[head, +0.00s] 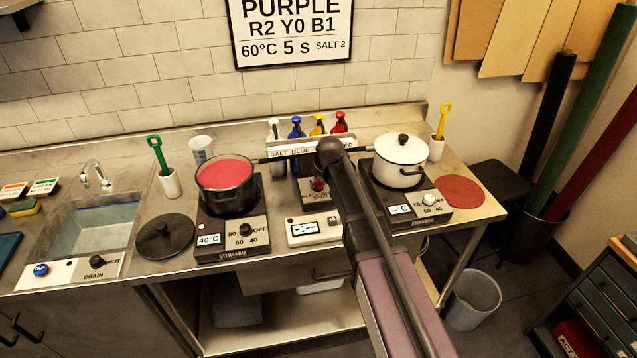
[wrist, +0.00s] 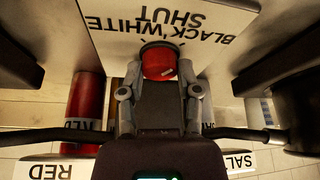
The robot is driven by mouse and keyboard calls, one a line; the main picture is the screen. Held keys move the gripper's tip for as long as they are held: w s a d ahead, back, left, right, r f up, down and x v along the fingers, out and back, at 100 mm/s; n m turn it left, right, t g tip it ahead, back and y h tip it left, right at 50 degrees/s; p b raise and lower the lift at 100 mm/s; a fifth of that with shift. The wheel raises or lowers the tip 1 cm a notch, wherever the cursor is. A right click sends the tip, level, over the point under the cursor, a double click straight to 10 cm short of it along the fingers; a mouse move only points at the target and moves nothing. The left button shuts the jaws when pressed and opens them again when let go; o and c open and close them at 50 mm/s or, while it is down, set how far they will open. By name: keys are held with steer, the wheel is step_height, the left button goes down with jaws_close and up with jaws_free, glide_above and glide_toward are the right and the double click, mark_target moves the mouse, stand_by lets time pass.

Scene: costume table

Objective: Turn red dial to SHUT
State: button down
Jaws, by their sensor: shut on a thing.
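The red dial (wrist: 158,62) stands on a pale panel (wrist: 215,55) lettered BLACK, WHITE and SHUT, which appears upside down in the wrist view. Short tick marks fan around the dial, and a small pale mark shows at its lower right edge. My gripper (wrist: 160,92) is shut on the dial, one finger at each side. In the head view, the dial (head: 317,185) is small, between the two hot plates. My arm comes in from the lower right there, and my wrist partly hides the area.
A black pot of red liquid (head: 225,195) stands left and a white lidded pot (head: 400,170) right. Colored bottles (head: 318,125) stand behind in a labelled rack. A white meter (head: 314,229) lies in front. The sink's dark drain knob (head: 97,261) is far left.

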steer(key=n+g, duration=0.1)
steer(key=n, duration=0.2)
steer(key=n+y, duration=0.1)
steer(key=n, duration=0.2)
steer(key=shift+d+g+y, duration=0.1)
steer(key=shift+g+y, duration=0.2)
steer(key=shift+g, duration=0.1)
steer(key=shift+c, duration=1.5)
jaws_free()
steer(key=shift+m, duration=0.3)
